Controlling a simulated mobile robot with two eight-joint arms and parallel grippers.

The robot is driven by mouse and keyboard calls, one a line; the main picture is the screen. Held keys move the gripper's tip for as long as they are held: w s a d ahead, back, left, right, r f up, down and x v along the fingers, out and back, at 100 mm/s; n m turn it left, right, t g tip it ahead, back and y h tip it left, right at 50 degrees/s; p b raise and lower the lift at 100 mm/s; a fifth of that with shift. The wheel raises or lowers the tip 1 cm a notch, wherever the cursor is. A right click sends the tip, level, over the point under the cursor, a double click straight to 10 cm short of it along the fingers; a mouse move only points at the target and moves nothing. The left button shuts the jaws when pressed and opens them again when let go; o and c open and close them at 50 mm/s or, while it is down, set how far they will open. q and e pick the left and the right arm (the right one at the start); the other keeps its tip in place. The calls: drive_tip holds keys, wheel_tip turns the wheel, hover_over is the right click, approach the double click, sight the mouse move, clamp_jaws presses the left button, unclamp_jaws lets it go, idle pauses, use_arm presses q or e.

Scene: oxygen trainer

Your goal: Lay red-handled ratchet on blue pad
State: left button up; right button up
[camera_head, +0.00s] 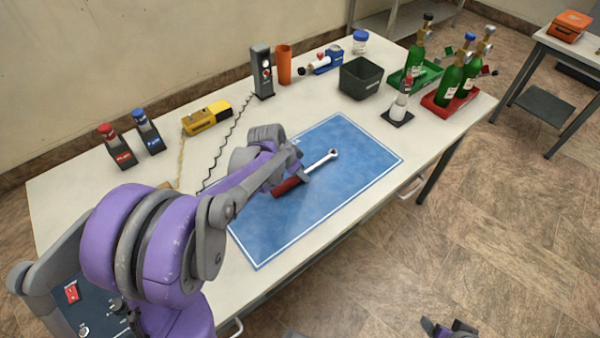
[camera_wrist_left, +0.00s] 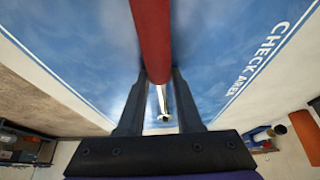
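The red-handled ratchet (camera_head: 320,162) is over the blue pad (camera_head: 350,150), its bright metal head pointing to the far right. My left gripper (camera_head: 287,178) is at the red handle. In the left wrist view, the two fingers of my left gripper (camera_wrist_left: 160,80) are closed against either side of the red handle (camera_wrist_left: 151,35), with the metal head (camera_wrist_left: 163,104) beyond them. The pad's white "CHECK AREA" lettering shows beside it. I cannot tell whether the ratchet touches the pad. Part of my right gripper (camera_head: 450,328) shows at the bottom edge, away from the table; its opening is unclear.
A dark green bin (camera_head: 361,80), a black stand with a small bottle (camera_head: 399,108), and green bottles in a red tray (camera_head: 437,104) stand beyond the pad. A yellow device (camera_head: 207,118) and a black post unit (camera_head: 262,72) stand at the back. The pad's right part is clear.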

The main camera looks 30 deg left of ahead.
use_arm(q)
drive_tip(key=shift+o, duration=1.1)
drive_tip(key=shift+s+f, duration=0.15)
drive_tip(key=shift+f, duration=0.05)
drive_tip(key=shift+o, duration=1.1)
drive_tip(key=shift+f, duration=0.1)
drive_tip(key=shift+r+p, duration=0.35)
drive_tip(key=shift+r, duration=0.25)
drive_tip(key=p+v, duration=0.1)
drive_tip(key=v, duration=1)
drive_tip(key=s+d+f+n, duration=0.1)
drive_tip(key=s+d, duration=0.3)
drive_tip(key=s, duration=0.2)
drive_tip(key=s+d+f+n+y, duration=0.1)
drive_tip(key=s+d+f, duration=0.1)
drive_tip(key=s, duration=0.4)
drive_tip(key=s+d+f+n, duration=0.2)
drive_tip(key=s+d, duration=0.3)
drive_tip(key=s, duration=0.1)
drive_tip(key=shift+d+f+y, duration=0.1)
drive_tip(key=shift+d+y, duration=0.3)
